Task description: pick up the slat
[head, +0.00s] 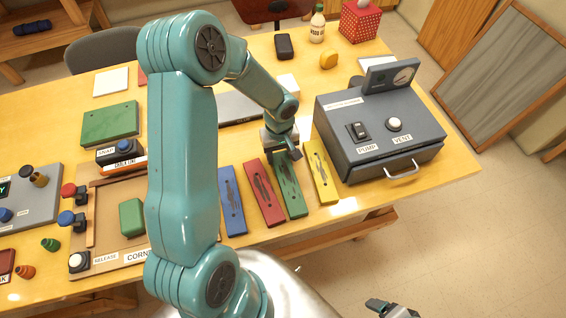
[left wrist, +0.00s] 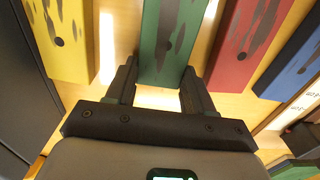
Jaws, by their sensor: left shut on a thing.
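Several painted slats lie side by side on the table in the head view: a blue slat (head: 232,200), a red slat (head: 263,192), a green slat (head: 291,190) and a yellow slat (head: 321,172). All have dark worn streaks. My left gripper (head: 286,153) is at the far end of the green slat. In the left wrist view my left gripper (left wrist: 160,80) has a finger on each side of the green slat (left wrist: 165,40) and is shut on it. I cannot tell any gap under it. My right gripper (head: 392,308) shows only partly at the bottom edge.
A grey pump box (head: 385,150) with a gauge stands close right of the yellow slat. A tray (head: 115,187) with a green block (head: 132,217) lies to the left. Behind are a black case (head: 284,46), a bottle (head: 317,25) and a red dotted box (head: 360,20).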

